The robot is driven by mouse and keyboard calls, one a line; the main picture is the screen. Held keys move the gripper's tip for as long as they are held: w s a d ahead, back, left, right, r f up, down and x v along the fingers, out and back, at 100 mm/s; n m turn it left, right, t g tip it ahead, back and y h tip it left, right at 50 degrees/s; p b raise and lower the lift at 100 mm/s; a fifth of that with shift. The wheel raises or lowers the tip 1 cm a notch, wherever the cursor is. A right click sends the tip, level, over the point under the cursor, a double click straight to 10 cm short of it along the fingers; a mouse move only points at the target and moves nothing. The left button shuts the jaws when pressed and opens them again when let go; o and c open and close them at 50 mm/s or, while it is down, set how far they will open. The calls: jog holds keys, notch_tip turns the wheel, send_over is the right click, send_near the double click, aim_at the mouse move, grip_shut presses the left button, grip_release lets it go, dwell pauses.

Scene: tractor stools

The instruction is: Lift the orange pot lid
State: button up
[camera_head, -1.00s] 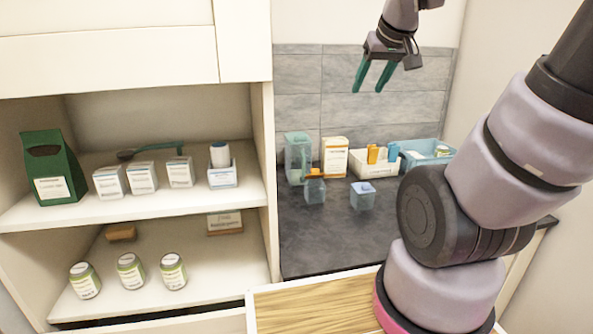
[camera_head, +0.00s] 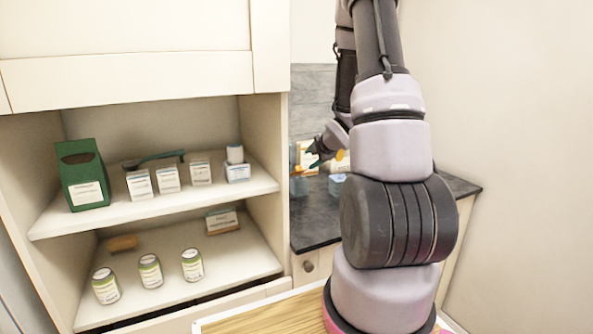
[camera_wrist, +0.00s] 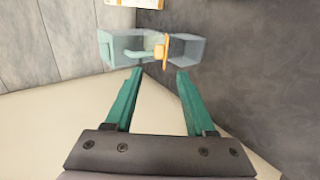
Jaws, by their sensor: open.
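The orange pot lid (camera_wrist: 164,52) is a thin disc with a knob. It sits on a small clear bluish pot (camera_wrist: 188,50), which lies sideways in the tilted wrist view. My gripper (camera_wrist: 160,71) is open and empty. Its two teal fingers point toward the lid, which shows just beyond and between the tips, apart from them. In the head view my gripper (camera_head: 312,157) is small and side-on, above the counter, and partly covers the things there. The pot (camera_head: 298,186) shows below it; the lid is hard to make out there.
An orange-and-white box (camera_head: 306,152) is behind my gripper. Another small blue pot (camera_head: 337,183) stands to the right. A cabinet with shelves (camera_head: 150,215) is at the left of the counter.

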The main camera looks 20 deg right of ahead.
aim_at(299, 168)
jog(key=x, duration=1)
jog(key=shift+w, duration=0.15)
grip_shut()
